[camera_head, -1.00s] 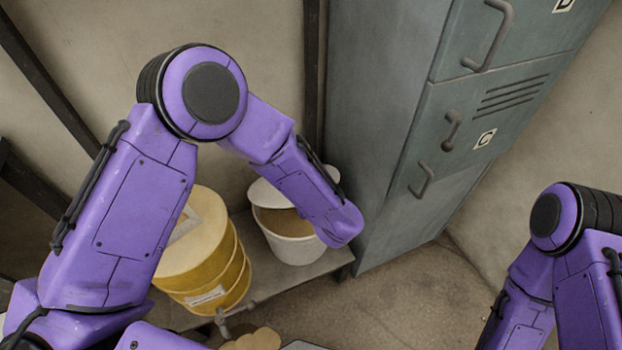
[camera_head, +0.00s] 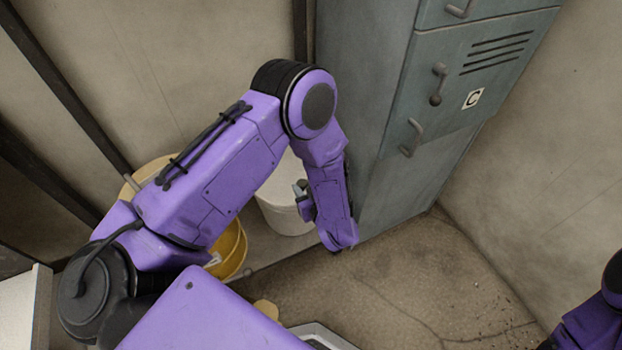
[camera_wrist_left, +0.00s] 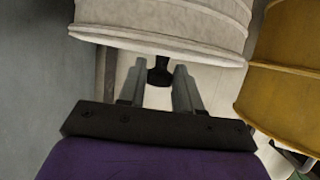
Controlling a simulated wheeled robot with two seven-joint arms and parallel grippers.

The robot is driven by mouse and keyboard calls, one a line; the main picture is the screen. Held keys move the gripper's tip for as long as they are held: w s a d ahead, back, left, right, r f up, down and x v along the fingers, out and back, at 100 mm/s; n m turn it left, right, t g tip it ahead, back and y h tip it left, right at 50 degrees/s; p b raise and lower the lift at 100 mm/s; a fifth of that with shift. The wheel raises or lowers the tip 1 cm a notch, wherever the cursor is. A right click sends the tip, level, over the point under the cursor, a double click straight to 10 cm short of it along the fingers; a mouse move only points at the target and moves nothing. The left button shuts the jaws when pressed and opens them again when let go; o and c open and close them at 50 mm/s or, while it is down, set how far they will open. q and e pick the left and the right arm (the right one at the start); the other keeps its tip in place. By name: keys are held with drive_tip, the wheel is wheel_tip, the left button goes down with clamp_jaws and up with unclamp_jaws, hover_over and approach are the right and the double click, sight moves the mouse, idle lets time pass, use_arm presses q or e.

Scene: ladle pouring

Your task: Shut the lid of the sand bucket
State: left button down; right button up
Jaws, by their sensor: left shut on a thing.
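My right gripper is out of view.
A yellow drum (camera_head: 232,251) stands left of the bucket, largely behind my left arm; it also shows in the left wrist view (camera_wrist_left: 292,80). The grey-green locker (camera_head: 395,165) rises close on the right. The floor (camera_head: 410,285) in front is mostly clear.

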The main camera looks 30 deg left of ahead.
use_arm(q)
drive_tip(key=shift+s+d+f, duration=0.1)
drive_tip(key=shift+s+f, duration=0.15)
drive_tip(key=shift+f, duration=0.2)
drive_tip(key=c, duration=0.8)
unclamp_jaws()
drive_tip(key=shift+d, duration=0.1)
drive_tip(key=v, duration=0.3)
drive_tip(key=p+v, duration=0.1)
drive_tip(key=v, duration=0.6)
drive_tip(key=shift+w+d+r, duration=0.1)
drive_tip(key=shift+d+r, duration=0.05)
drive_tip(key=shift+r, duration=0.3)
drive_tip(key=shift+w, duration=0.1)
